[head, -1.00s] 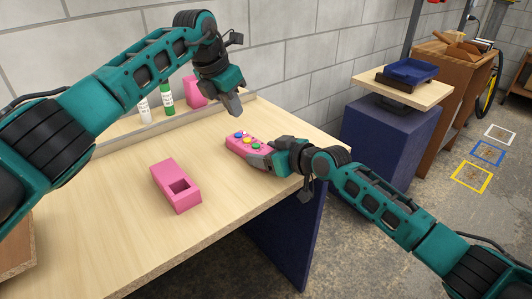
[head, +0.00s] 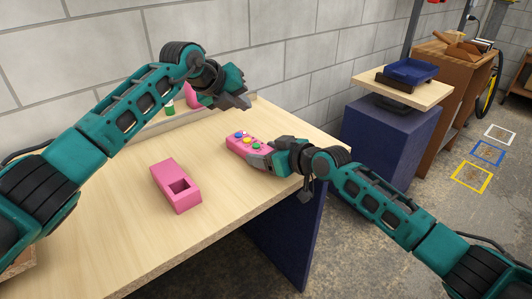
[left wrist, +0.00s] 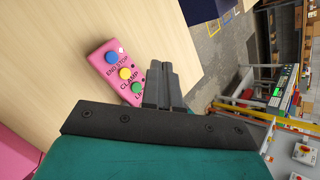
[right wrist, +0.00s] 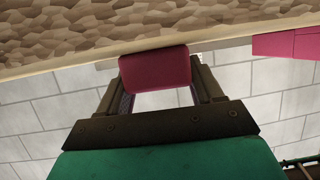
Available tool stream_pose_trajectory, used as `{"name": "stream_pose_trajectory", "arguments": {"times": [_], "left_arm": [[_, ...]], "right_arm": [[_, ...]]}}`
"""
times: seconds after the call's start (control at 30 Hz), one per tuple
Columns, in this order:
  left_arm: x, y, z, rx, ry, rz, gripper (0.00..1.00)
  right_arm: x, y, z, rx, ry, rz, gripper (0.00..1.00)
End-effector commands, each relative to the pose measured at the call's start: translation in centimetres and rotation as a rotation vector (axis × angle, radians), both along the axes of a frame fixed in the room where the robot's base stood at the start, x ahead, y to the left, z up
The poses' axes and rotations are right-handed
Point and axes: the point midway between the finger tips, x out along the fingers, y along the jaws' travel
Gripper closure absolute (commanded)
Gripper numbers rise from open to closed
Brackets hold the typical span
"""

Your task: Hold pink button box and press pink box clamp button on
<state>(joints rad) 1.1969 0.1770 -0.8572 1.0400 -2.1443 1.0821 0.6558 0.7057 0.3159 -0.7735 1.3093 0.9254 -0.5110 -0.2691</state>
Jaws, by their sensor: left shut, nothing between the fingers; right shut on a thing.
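In the left wrist view the box (left wrist: 101,58) shows the yellow button (left wrist: 125,73) labelled CLAMP, between the blue and green ones. My right gripper (head: 262,158) is shut on the box's near end; in the right wrist view the box's end (right wrist: 155,68) sits between the fingers. My left gripper (head: 246,101) is shut and empty, above and beyond the box, apart from it. Its fingertips (left wrist: 160,68) appear beside the green button in the left wrist view.
A pink block with a square opening (head: 170,178) lies on the table (head: 120,220), left of the button box. The front table area is clear.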

Motion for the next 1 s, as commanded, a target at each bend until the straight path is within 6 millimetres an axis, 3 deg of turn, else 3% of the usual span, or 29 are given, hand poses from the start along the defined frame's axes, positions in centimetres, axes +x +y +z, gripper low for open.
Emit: {"name": "stream_pose_trajectory", "arguments": {"times": [0.2,0.43,1.0], "left_arm": [[0.0,0.0,-3.3,0.0,0.002,0.0,1.0],[0.0,0.0,-5.6,0.002,0.001,-0.001,1.0],[0.0,0.0,-6.4,0.001,0.0,-0.002,1.0]], "right_arm": [[0.0,0.0,0.0,0.0,0.0,0.0,0.71],[0.0,0.0,0.0,0.0,0.0,0.0,0.71],[0.0,0.0,0.0,0.0,0.0,0.0,0.71]]}}
